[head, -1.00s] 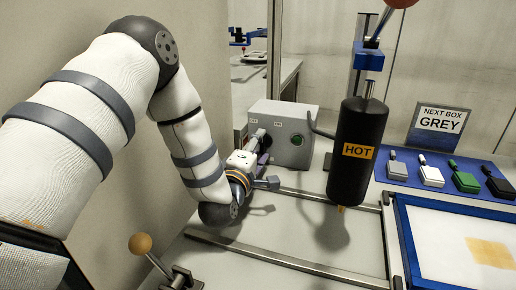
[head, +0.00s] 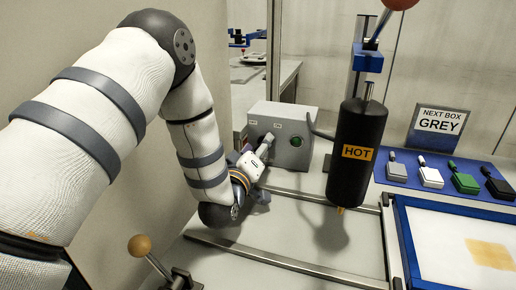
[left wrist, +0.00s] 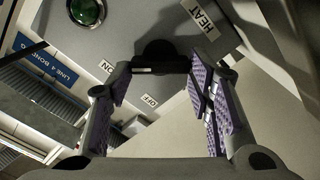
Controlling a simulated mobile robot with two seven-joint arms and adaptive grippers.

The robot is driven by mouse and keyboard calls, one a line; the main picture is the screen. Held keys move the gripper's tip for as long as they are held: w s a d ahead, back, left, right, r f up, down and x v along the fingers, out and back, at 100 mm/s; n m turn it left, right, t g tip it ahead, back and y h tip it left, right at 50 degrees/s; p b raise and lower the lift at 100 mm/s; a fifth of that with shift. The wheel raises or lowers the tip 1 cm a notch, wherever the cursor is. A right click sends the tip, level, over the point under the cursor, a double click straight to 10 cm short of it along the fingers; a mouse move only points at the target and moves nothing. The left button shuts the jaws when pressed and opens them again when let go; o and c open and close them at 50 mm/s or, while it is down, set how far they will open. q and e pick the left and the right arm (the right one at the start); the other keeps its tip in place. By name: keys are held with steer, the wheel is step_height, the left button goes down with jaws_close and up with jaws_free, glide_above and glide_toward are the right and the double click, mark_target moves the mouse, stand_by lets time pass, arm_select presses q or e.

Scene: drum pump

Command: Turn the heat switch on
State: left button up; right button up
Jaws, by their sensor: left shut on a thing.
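The grey heater box (head: 290,152) stands against the back wall, with a round green lamp (head: 296,141) on its front. In the left wrist view the dark heat switch (left wrist: 165,52) sits on the box face by a HEAT label (left wrist: 202,17), an ON label (left wrist: 106,66) and an OFF label (left wrist: 149,101). My left gripper (head: 263,148) is at the box front; its purple-padded fingers (left wrist: 160,74) are on both sides of the switch and shut on it. The gripper covers much of the switch in the head view, and its exact setting is hard to tell. My right gripper is not in view.
A black cylinder marked HOT (head: 358,165) hangs right of the box. A metal rail (head: 285,260) crosses the table in front. A lever with a tan ball (head: 140,245) stands at the lower left. A blue-framed tray (head: 412,262) and a blue mat (head: 410,170) with several coloured pieces lie right.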

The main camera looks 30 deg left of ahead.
arm_select(q)
steer(key=shift+r, duration=0.1)
stand_by(0.3)
steer(key=o, duration=1.1)
steer(key=shift+o, duration=0.2)
steer(key=shift+s, duration=0.1)
steer(key=v, duration=0.7)
steer(key=shift+s, duration=0.15)
